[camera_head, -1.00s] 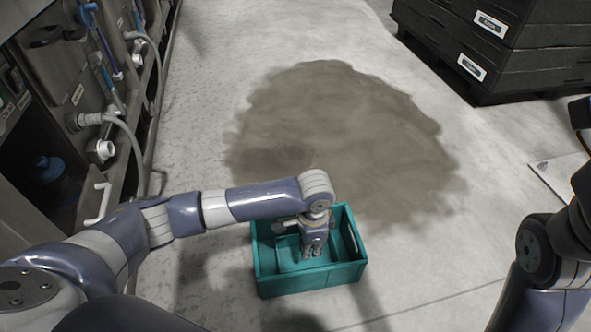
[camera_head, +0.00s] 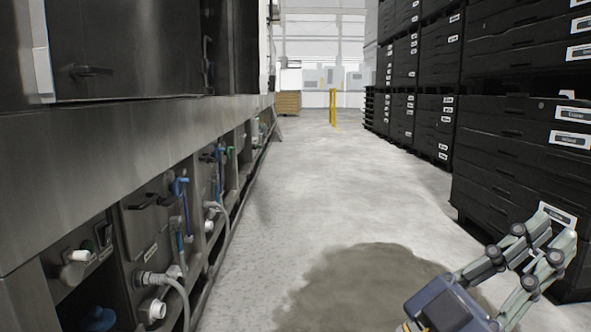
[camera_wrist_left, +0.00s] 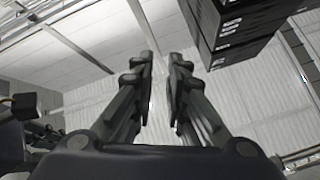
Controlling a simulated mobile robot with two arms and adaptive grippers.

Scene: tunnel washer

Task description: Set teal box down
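The teal box is not in view in either current frame.
A washer with a grey side panel (camera_head: 120,150), hoses and valves (camera_head: 180,200) lines the left. Stacked black crates (camera_head: 520,140) stand on the right. A wet patch (camera_head: 370,285) lies on the floor ahead. The aisle beyond is clear up to a yellow post (camera_head: 332,107).

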